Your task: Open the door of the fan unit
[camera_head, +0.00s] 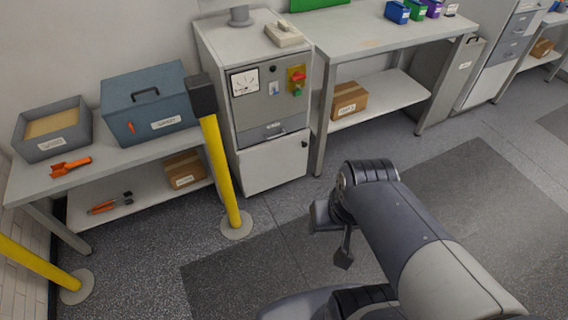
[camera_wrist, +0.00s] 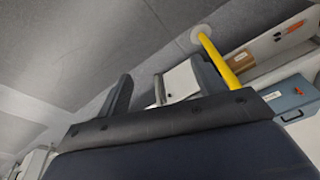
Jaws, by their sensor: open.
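A grey cabinet (camera_head: 222,59) with a dial gauge, a red-and-yellow switch and a green button stands left of centre in the head view; it looks like the fan unit. Its lower white door (camera_head: 272,164) is closed, with a dark knob (camera_head: 304,144) at its right edge. A small handle (camera_head: 273,134) sits on the panel above. My gripper (camera_head: 334,234) is open and empty, in front of the cabinet to the right and apart from it. In the wrist view my gripper (camera_wrist: 163,84) shows two spread fingers, with the pale cabinet front (camera_wrist: 181,83) beyond, turned over.
A yellow post (camera_head: 218,170) stands just left of the cabinet front; another yellow post (camera_head: 35,264) is at lower left. A bench with a blue toolbox (camera_head: 150,105) is on the left. A right-hand bench (camera_head: 385,36) adjoins the cabinet. The floor before the cabinet is open.

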